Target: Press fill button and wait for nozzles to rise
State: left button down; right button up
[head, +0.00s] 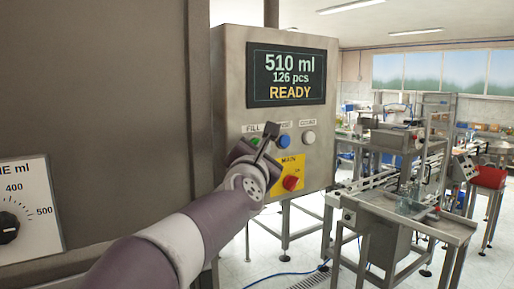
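The grey control box (231,75) carries a display (289,75) reading "510 ml, 126 pcs, READY". Below it is a row of buttons. The green button (255,141) under the "FILL" label (252,128) is partly covered by my gripper. My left gripper (267,136) is in front of this button, its dark fingertip close to it. I cannot tell whether it touches the button, or whether the fingers are open or shut. My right gripper is not in view. No nozzles can be made out.
A blue button (284,141) and a white button (309,138) sit right of the green one. A red main switch (290,183) on a yellow plate is below. A dial panel (28,208) is at the left. A conveyor table (400,208) stands at the right.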

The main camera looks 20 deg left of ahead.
pick_arm(q)
jog(key=shift+w+a, duration=0.15)
jog(key=shift+a, duration=0.05)
dwell(0.3)
jog(key=shift+d, duration=0.1)
jog(key=shift+s+d, duration=0.55)
jog(key=shift+s, duration=0.05)
jog(key=s+d+p, duration=0.1)
jog(key=d, duration=0.1)
jog(key=s+d+p, duration=0.1)
jog(key=s+d, duration=0.1)
dwell(0.6)
dwell(0.5)
